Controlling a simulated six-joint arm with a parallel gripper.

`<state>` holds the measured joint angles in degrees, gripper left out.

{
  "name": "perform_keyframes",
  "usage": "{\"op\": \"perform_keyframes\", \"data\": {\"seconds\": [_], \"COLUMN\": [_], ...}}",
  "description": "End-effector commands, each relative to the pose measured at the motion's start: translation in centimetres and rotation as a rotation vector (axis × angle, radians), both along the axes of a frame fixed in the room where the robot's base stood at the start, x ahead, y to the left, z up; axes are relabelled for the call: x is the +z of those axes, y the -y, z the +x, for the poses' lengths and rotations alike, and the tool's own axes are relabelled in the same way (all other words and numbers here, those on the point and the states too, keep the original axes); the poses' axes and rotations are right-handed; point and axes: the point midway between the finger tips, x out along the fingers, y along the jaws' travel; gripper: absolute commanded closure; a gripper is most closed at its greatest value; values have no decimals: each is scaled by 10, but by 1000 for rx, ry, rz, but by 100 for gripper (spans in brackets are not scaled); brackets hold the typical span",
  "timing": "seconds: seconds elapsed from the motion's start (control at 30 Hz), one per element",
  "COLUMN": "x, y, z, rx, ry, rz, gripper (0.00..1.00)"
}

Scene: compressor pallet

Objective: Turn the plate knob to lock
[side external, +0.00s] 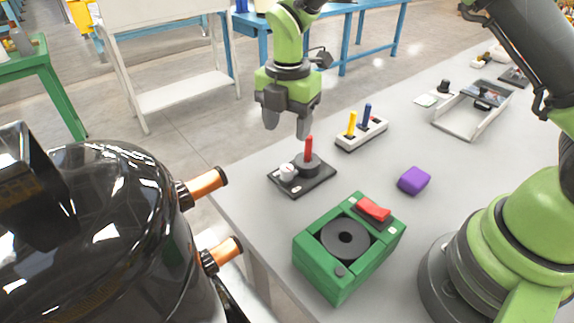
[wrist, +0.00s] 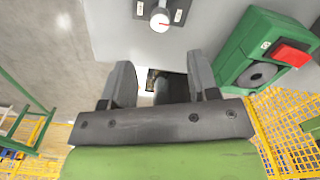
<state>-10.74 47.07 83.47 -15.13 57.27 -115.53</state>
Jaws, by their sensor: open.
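A small dark plate (side external: 316,184) lies on the grey table and bears a white knob (side external: 287,172) and a black disc with an upright red peg (side external: 308,148). In the wrist view, a white knob (wrist: 160,20) with a red mark sits on a dark plate with white labels, cut off by the top edge. My gripper (side external: 287,128) is open and empty, fingers pointing down, above the plate and apart from it. In the wrist view its two fingers (wrist: 161,75) stand wide apart. I cannot read the knob's setting.
A green box (side external: 322,272) with a red switch stands nearby. A white block (side external: 350,142) with yellow and blue pegs is behind, and a purple block (side external: 414,180) lies right. A black tank (side external: 110,230) with copper-coloured fittings is at left. A grey tray (side external: 455,122) lies farther back.

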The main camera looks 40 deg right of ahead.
Motion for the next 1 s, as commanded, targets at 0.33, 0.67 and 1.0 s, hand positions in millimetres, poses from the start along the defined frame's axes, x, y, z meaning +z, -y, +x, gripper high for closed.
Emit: {"op": "perform_keyframes", "data": {"seconds": [0.33,0.67,1.0], "x": [-49,-97,-104], "y": [0,0,0], "z": [0,0,1], "rx": [31,29,28], "ry": [-13,-9,-6], "rz": [-5,-5,-4], "gripper": [45,45,45]}}
